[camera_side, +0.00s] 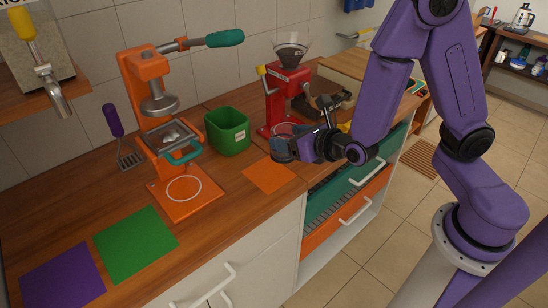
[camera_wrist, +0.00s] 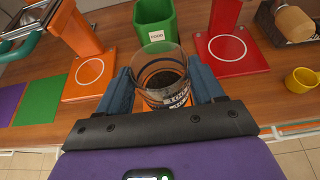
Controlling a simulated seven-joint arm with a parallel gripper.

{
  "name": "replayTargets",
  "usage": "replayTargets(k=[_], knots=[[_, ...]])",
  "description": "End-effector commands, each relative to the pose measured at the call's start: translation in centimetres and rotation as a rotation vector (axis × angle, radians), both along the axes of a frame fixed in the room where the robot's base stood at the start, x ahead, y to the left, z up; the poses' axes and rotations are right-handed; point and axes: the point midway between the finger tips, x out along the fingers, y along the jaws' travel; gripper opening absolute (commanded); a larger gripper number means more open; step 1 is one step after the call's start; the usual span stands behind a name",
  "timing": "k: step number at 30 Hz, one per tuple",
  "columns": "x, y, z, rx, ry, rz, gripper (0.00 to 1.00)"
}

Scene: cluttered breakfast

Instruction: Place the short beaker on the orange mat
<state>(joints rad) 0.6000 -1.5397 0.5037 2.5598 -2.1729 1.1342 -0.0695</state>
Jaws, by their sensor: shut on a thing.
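The short beaker (camera_wrist: 163,88) is clear glass with dark contents and printed marks. My gripper (camera_wrist: 162,78) is shut on it, with one blue finger on each side. In the side view my gripper (camera_side: 284,148) holds the beaker above the counter, close to the orange mat's far right corner; only part of the beaker's glass shows there. The orange mat (camera_side: 268,176) is a plain square lying flat near the counter's front edge, and its top looks bare. In the wrist view, orange shows through and around the glass, so most of the mat is hidden behind the beaker.
A green bin (camera_side: 228,132) stands behind the mat. An orange coffee press (camera_side: 155,110) is to the left, a red grinder (camera_side: 287,95) behind my gripper. A yellow cup (camera_wrist: 301,80) is to the right. Green (camera_side: 136,243) and purple (camera_side: 62,276) mats lie at front left.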

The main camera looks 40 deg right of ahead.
Motion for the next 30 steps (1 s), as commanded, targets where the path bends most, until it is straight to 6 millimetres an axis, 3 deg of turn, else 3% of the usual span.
replayTargets(k=[15,22,30], knots=[[3.7,0.8,-4.7,-0.001,0.001,-0.002,0.30],[4.5,1.0,-5.7,0.001,0.000,-0.001,0.30],[4.5,1.0,-8.3,0.000,0.002,-0.001,0.30]])
